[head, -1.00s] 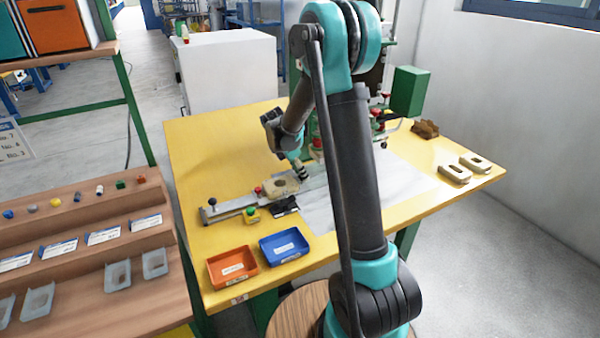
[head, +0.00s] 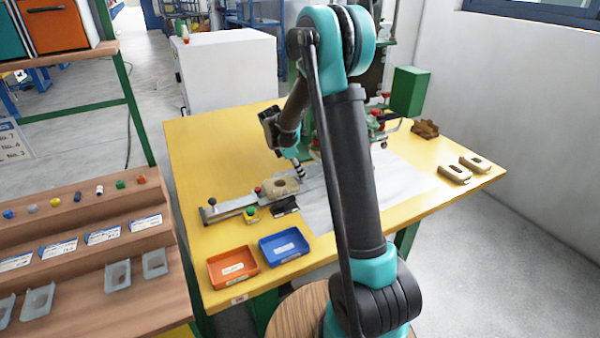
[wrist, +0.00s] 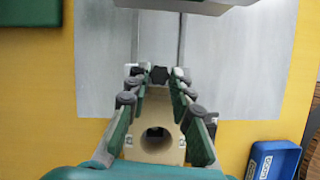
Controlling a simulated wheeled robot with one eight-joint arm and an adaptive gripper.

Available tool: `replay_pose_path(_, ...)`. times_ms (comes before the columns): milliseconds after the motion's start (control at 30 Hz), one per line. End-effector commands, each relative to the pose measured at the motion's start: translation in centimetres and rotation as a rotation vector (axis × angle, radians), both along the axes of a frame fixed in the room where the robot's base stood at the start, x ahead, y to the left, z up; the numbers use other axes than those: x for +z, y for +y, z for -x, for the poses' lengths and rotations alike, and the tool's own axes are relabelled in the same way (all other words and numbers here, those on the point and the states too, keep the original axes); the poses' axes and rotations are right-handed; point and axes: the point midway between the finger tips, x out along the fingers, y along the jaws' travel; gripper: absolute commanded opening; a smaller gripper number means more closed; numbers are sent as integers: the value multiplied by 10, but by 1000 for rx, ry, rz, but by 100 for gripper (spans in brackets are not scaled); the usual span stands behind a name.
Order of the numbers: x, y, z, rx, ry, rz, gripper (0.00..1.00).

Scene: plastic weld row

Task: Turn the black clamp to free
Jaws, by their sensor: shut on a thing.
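The black clamp (wrist: 159,74) shows in the wrist view as a small dark piece between the tips of my gripper (wrist: 158,78). The fingers are shut on it from both sides. The beige workpiece (wrist: 155,140) with a round hole lies just below it in that view, between the fingers. In the head view my gripper (head: 300,174) points down at the right end of the fixture (head: 233,208), beside the beige workpiece (head: 281,187). The clamp cannot be made out there. Its exact turn is hard to tell.
An orange tray (head: 233,268) and a blue tray (head: 301,247) stand at the table's front. A green machine stands behind my arm. Two beige parts (head: 455,174) lie at the right. A grey sheet (head: 405,187) covers the middle of the yellow table (head: 205,140).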

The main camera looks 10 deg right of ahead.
Motion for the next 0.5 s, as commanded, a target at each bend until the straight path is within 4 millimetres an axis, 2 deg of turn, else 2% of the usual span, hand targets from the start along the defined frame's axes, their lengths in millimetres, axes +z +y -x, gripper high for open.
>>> replay_pose_path(500,0,0,-4,-359,0,0,0)
